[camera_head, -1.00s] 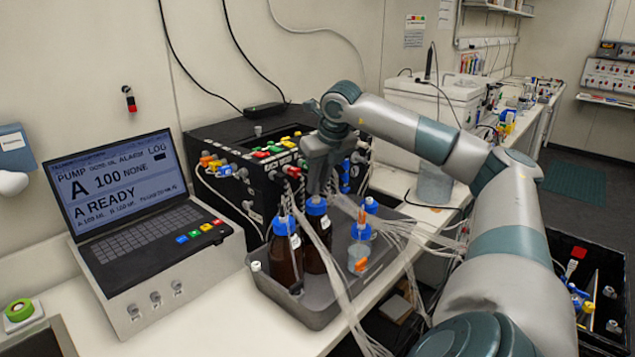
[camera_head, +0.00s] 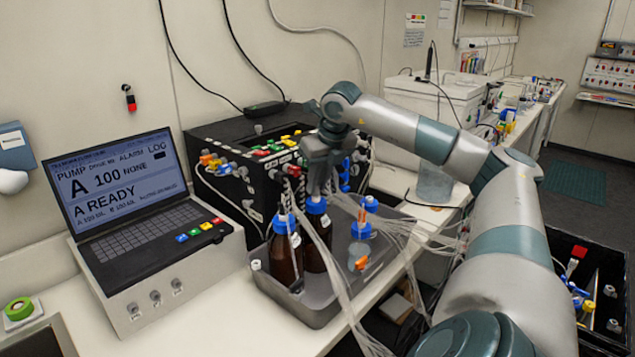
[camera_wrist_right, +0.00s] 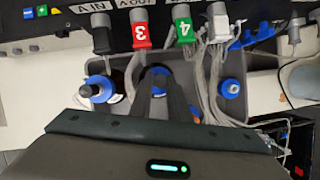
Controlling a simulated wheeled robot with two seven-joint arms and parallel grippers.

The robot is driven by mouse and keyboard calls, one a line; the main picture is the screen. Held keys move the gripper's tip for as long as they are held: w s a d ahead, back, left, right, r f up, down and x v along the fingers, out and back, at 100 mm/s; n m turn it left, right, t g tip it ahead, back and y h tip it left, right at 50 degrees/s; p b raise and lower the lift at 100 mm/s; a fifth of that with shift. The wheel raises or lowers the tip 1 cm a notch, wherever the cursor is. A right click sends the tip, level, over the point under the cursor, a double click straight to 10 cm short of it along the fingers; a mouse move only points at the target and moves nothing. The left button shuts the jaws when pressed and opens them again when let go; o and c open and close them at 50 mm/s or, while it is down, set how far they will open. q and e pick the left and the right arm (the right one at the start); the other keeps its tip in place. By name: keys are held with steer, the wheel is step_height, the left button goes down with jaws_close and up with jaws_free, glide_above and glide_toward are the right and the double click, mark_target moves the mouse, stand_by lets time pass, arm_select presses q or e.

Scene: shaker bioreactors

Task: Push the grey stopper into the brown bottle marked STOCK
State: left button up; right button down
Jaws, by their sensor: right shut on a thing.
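Two brown bottles with blue collars stand side by side in the grey tray (camera_head: 312,313): a left one (camera_head: 284,262) and a right one (camera_head: 314,256). I cannot read a STOCK mark on either. My right gripper (camera_head: 317,193) points down with its fingertips right at the neck of the right bottle. In the right wrist view its dark fingers (camera_wrist_right: 168,108) are close together over a blue ring. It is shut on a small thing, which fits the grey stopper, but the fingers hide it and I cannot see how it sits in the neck. My left gripper is out of view.
A black pump box (camera_head: 225,145) with coloured connectors stands behind the tray. Loose clear tubes (camera_head: 335,275) hang across the tray's front edge. Blue-capped vessels (camera_head: 361,231) stand right of the bottles. A laptop console (camera_head: 150,235) fills the left.

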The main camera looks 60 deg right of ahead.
steer(key=shift+f, duration=0.25)
steer(key=c, duration=1.6)
jaws_free()
steer(key=shift+v, duration=0.85)
steer(key=shift+p+v, duration=0.9)
steer(key=shift+v, duration=6.95)
steer(key=shift+d+r, duration=0.1)
